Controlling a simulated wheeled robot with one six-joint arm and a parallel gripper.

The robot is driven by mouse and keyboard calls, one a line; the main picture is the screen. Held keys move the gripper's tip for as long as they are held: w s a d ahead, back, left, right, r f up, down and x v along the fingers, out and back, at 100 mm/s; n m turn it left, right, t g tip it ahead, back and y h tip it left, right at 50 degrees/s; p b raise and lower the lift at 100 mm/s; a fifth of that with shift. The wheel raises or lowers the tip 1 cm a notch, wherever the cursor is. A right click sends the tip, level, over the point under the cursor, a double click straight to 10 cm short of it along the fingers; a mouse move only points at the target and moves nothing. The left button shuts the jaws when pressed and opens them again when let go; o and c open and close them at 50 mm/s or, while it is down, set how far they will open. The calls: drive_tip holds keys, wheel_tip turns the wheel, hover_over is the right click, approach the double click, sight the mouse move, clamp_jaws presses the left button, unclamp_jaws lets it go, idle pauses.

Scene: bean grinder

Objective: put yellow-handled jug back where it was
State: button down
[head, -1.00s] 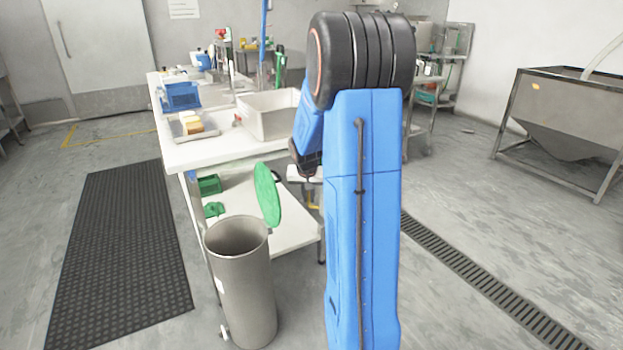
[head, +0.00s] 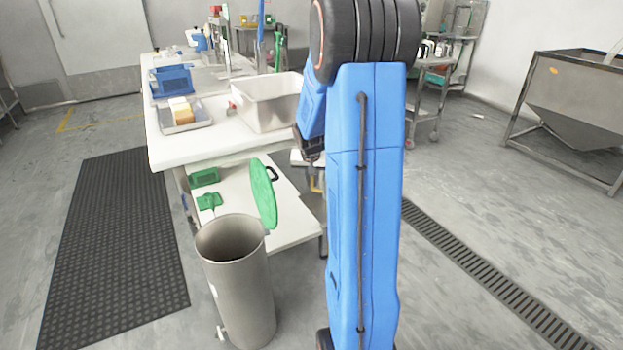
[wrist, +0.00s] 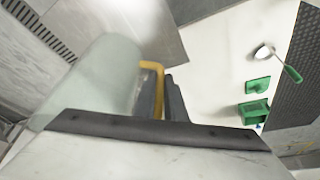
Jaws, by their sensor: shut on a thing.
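The jug (wrist: 95,80) shows in the wrist view as a pale, translucent body, left of my gripper (wrist: 162,100). Its yellow handle (wrist: 152,67) is between my dark fingers, which are shut on it. My arm hides most of the jug and gripper there. I cannot tell what, if anything, is under the jug.
The lower shelf (head: 290,231) holds green items.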

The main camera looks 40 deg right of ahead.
drive_tip(key=shift+f, duration=0.1)
drive_tip(key=c, duration=1.8)
unclamp_jaws()
drive_tip(key=v, duration=1.2)
drive_tip(key=shift+a, duration=0.1)
